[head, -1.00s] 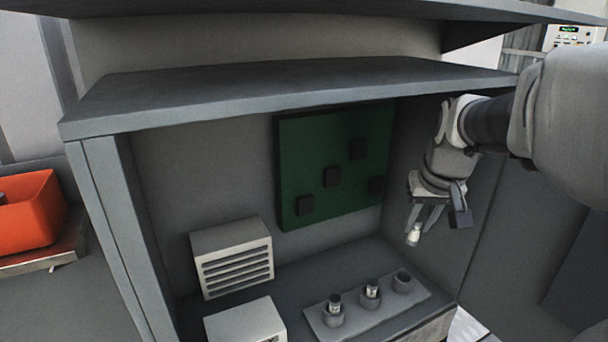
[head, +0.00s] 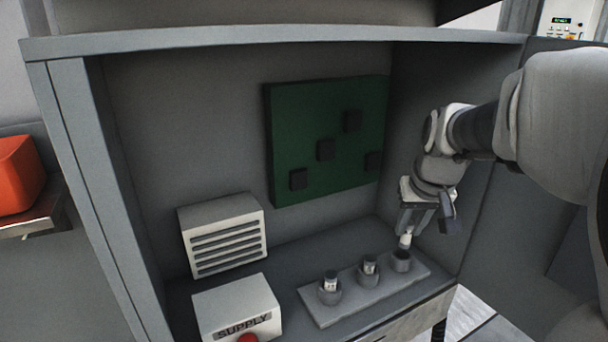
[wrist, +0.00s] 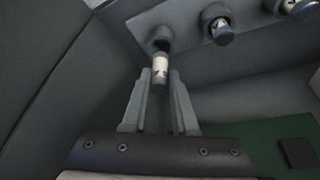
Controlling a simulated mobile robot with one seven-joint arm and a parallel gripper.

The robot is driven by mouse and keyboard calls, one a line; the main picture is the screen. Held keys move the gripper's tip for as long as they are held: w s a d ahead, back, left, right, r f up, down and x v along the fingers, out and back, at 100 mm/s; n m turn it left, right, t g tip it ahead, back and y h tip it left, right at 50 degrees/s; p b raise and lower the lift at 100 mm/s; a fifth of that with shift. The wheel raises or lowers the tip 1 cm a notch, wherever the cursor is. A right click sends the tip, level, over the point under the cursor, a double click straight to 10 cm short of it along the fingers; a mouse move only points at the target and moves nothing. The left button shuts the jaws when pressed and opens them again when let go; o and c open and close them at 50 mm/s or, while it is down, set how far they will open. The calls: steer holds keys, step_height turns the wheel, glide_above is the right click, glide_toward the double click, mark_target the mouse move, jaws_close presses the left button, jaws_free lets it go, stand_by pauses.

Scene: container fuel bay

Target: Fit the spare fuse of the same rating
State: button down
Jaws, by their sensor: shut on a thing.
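My gripper (head: 408,232) is shut on a small white fuse (head: 405,241) with a dark marking, which also shows between the fingers in the wrist view (wrist: 160,68). The fuse is above the rightmost round holder (head: 401,262) of a grey fuse block (head: 322,317). In the wrist view its far end is at the dark mouth of that holder (wrist: 161,42); I cannot tell whether it is inside. The left holder and the middle holder each have a fuse, the left fuse (head: 330,281) and the middle fuse (head: 369,264). Their ratings are too small to read.
The block stands on the cabinet floor. A louvred box (head: 223,236) and a box labelled SUPPLY (head: 228,303) with a red button are to its left. A green board (head: 343,181) is on the back wall. An orange bin (head: 18,176) stands outside at left.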

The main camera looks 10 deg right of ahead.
mark_target(406, 245)
steer(key=shift+f, duration=0.15)
stand_by(0.5)
steer(key=shift+f+b, duration=0.5)
steer(key=shift+b, duration=0.2)
steer(key=shift+f+b, duration=0.6)
steer(key=shift+f, duration=0.05)
steer(key=shift+f+b, duration=0.55)
steer(key=shift+f, duration=0.1)
steer(key=shift+f, duration=0.1)
steer(key=shift+f+b, duration=0.4)
steer(key=shift+b, duration=0.05)
